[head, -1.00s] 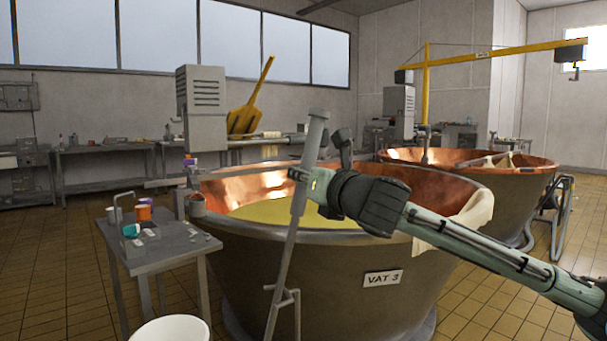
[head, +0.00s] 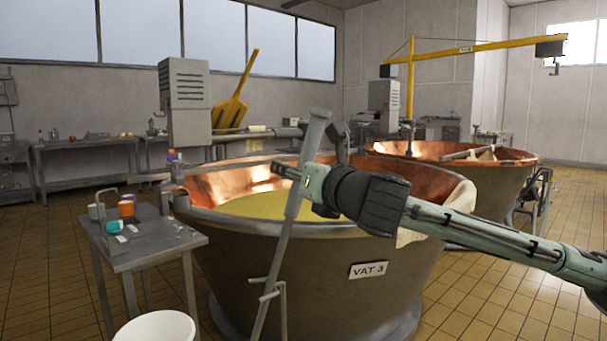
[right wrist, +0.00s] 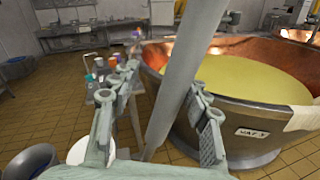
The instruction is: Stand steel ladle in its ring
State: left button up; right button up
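The steel ladle (head: 284,236) shows as a long grey handle, leaning with its top to the right. Its lower end is cut off by the bottom of the head view. My right gripper (head: 306,182) is around the upper handle, which also runs between its fingers in the right wrist view (right wrist: 177,75). It appears shut on the handle, though some space shows beside the left finger. A thin bent metal bracket (head: 283,308) shows by the lower handle; I cannot tell whether it is the ring or whether the handle passes through it. My left gripper is out of view.
The copper vat marked VAT 3 (head: 330,275) stands just behind the ladle, with a cloth (head: 457,199) over its rim. A small steel table (head: 150,252) with cups and a white bucket (head: 155,329) are at left. Open tiled floor lies at far left.

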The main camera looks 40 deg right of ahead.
jog(key=shift+s+a, duration=0.2)
jog(key=shift+s, duration=0.9)
jog(key=shift+s+a, duration=0.15)
jog(key=shift+s, duration=0.9)
jog(key=shift+f, duration=0.1)
